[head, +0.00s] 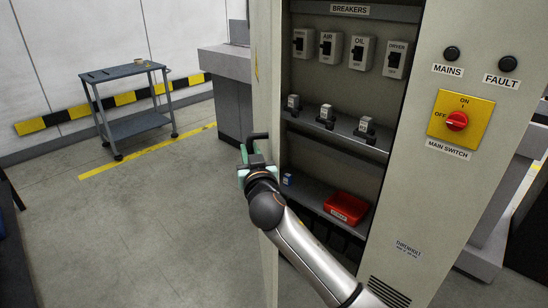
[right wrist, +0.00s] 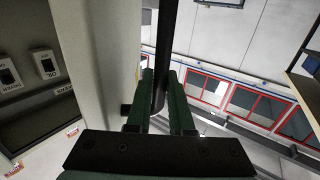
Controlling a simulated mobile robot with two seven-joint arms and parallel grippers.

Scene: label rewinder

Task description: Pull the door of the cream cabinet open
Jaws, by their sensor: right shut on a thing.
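The cream cabinet (head: 421,180) stands at the right of the head view. Its door (head: 265,90) is swung open and shows nearly edge-on at the left of the opening, with the shelves inside exposed. My right gripper (head: 247,158) is at the door's outer side, shut on the black bar handle (head: 258,136). In the right wrist view the dark handle (right wrist: 163,60) runs between the green fingers, beside the cream door (right wrist: 107,60). My left gripper is in neither view.
Inside the cabinet are breaker switches (head: 332,46), small fuse-like parts on a shelf and a red box (head: 347,207). A yellow main switch (head: 460,116) is on the cabinet front. A grey trolley (head: 127,92) stands at the back left. The floor left of the door is clear.

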